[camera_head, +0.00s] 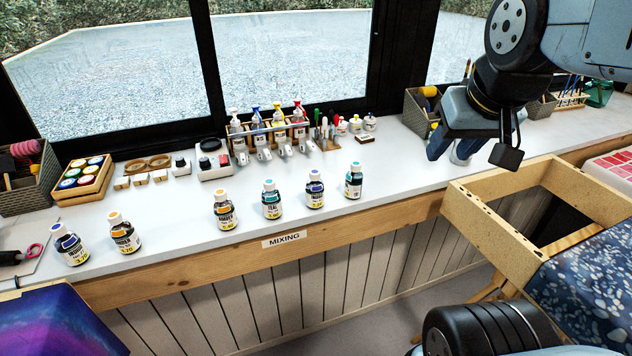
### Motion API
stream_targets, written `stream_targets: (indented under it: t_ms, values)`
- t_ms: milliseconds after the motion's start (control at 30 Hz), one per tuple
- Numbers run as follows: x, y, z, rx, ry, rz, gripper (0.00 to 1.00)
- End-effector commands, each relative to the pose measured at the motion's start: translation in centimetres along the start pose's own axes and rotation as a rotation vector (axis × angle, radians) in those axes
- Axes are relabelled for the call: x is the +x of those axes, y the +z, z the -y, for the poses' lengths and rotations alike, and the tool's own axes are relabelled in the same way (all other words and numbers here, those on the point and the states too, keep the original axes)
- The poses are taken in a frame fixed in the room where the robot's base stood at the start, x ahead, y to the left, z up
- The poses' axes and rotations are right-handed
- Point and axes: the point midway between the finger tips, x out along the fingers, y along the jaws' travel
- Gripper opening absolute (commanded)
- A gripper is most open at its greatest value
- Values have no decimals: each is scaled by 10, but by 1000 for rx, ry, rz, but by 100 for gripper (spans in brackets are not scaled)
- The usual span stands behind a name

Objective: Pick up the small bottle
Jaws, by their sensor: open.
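Several small dye bottles with white caps stand upright on the white counter (300,232). At the left are a purple-topped bottle (70,246) and an orange-topped bottle (124,234). In the middle stand another orange-topped bottle (225,211), a teal bottle (271,200), a blue-purple-topped bottle (315,190) and a teal-topped bottle (354,181). I cannot tell which one is the small bottle named. My gripper (472,152) is open above the counter at the right, apart from these bottles.
A rack of spray bottles (270,138) stands at the back by the window. A tray of jars (84,180) is at the left. A wooden frame (490,228) juts out at the right front. The counter between the bottles and my gripper is clear.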

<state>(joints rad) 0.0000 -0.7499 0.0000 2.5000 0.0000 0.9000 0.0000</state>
Motion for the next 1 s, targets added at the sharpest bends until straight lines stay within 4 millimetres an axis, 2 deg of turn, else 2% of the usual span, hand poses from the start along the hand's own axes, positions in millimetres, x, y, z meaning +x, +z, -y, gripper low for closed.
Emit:
stream_targets:
  t_ms: [200,367,467,633,867,1000]
  values:
    - [0,0,0,0,0,0,43]
    - [2,-3,1,7,3,6,57]
    - [8,-12,5,28,13,24,66]
    - [29,-40,20,103,55,70,83]
    - [70,-80,53,216,122,110,83]
    - [98,-100,82,278,159,119,83]
